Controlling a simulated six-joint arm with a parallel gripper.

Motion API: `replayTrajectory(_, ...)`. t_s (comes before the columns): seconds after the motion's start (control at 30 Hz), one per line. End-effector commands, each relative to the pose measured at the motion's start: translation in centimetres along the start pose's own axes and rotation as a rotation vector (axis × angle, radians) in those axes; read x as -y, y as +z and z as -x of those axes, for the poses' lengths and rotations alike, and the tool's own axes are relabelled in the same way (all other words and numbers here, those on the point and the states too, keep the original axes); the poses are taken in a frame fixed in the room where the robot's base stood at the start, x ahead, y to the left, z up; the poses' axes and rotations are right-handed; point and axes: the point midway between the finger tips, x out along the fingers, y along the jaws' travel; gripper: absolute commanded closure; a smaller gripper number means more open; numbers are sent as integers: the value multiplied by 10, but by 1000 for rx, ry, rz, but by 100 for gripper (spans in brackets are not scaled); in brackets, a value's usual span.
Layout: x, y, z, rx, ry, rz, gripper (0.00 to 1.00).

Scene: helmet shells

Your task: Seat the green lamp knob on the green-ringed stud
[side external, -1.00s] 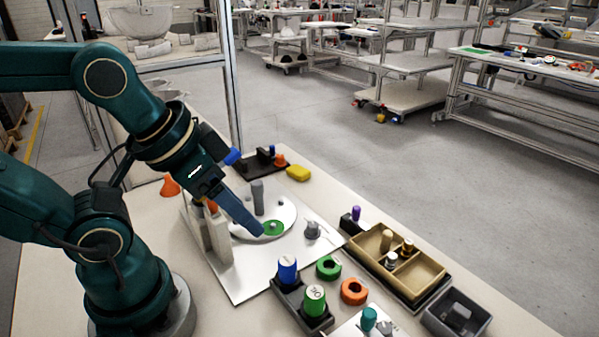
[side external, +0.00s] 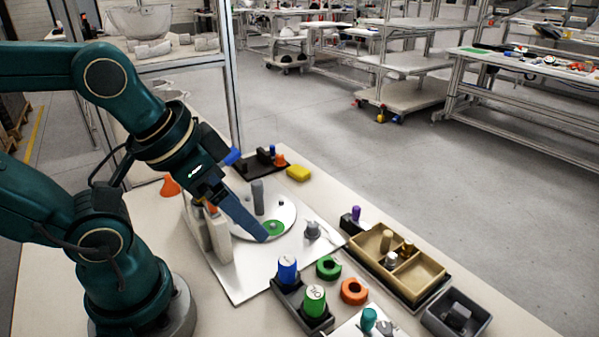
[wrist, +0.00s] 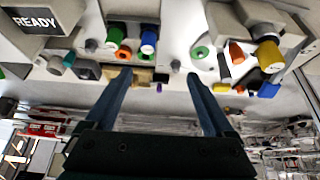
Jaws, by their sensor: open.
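The green lamp knob (side external: 314,301), a green cylinder with a pale marked top, stands upright in a dark holder at the front of the table. It also shows in the wrist view (wrist: 113,38). The green-ringed stud (side external: 275,227) is on a round grey disc on the metal plate; a green ring appears in the wrist view (wrist: 200,52). My gripper (side external: 266,238) is open and empty, its fingers slanting down over the disc beside the green ring, apart from the knob. The fingers partly cover the disc in the side view. Both fingers show spread in the wrist view (wrist: 160,78).
A blue knob (side external: 287,270) stands behind the green one. A loose green ring (side external: 328,267) and an orange ring (side external: 354,290) lie beside them. A grey post (side external: 258,197) rises from the disc. A tan divided tray (side external: 418,275) and a dark bin (side external: 474,325) stand to the right.

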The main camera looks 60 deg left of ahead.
Motion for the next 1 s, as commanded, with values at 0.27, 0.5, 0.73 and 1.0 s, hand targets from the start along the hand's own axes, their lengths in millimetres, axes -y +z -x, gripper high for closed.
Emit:
replayTrajectory(0.27,0,0,0,1,0,58,12)
replayTrajectory(0.5,0,-24,8,-25,6,366,12)
replayTrajectory(0.73,-5,-58,-2,43,-5,705,12)
replayTrajectory(1.0,-15,-94,-48,178,-85,1069,12)
